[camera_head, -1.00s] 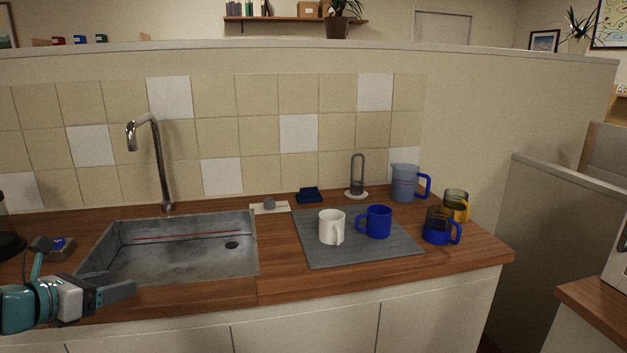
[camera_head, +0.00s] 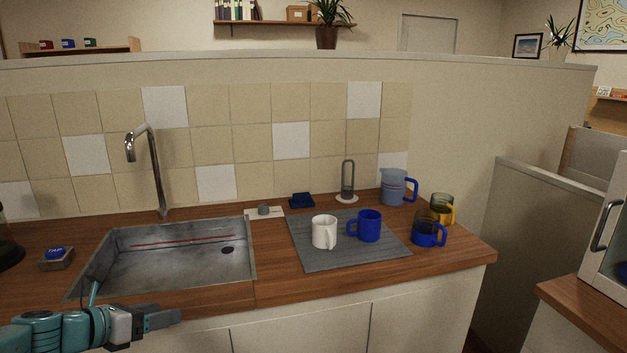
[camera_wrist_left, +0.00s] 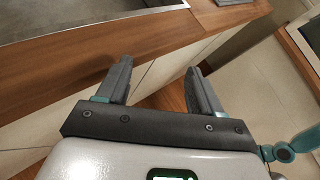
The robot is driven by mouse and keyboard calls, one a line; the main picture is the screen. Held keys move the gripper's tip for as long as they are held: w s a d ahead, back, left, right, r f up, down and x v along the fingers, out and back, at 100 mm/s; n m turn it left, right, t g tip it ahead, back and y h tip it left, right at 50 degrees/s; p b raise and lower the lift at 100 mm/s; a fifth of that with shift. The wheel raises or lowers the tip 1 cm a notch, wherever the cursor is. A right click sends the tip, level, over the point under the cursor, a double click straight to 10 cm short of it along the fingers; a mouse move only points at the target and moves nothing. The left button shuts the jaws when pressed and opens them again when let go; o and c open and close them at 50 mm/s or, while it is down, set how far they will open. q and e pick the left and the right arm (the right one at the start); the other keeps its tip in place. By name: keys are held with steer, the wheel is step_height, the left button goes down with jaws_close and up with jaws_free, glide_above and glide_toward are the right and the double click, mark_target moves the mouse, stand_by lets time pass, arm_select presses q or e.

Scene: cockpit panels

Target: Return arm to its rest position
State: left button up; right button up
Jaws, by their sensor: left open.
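My left gripper (camera_head: 160,319) is at the lower left of the head view, in front of the counter's front edge and below the sink. In the left wrist view its two fingers (camera_wrist_left: 160,85) stand apart with nothing between them. The counter edge and cabinet front lie beyond the fingertips. My left arm comes in from the left at the bottom of the head view. My right gripper is not in view.
The sink (camera_head: 170,262) is set in the wooden counter (camera_head: 275,287). A white mug (camera_head: 323,232) and a blue mug (camera_head: 368,226) stand on a grey mat (camera_head: 330,261). A blue-topped box (camera_head: 56,257) sits left of the sink.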

arm_select(q)
steer(key=s+d+f+n+g+h+p, duration=0.1)
steer(key=s+d+f+n+g+p, duration=0.15)
steer(key=s+d+f+n, duration=0.5)
steer(key=s+d+f+n+g+p, duration=0.15)
steer(key=d+f+n+p, duration=0.25)
steer(key=d+f+n, duration=0.7)
steer(key=s+f+n+g+y, duration=0.2)
steer(key=s+f+n, duration=0.3)
steer(key=s+n, duration=0.6)
steer(key=s+f+n+g+y, duration=0.2)
steer(key=s+f+n+g, duration=0.2)
steer(key=s+n, duration=0.7)
steer(key=shift+d+f+n+p, duration=0.35)
steer(key=shift+d+f+n, duration=0.05)
steer(key=shift+f+n, duration=0.25)
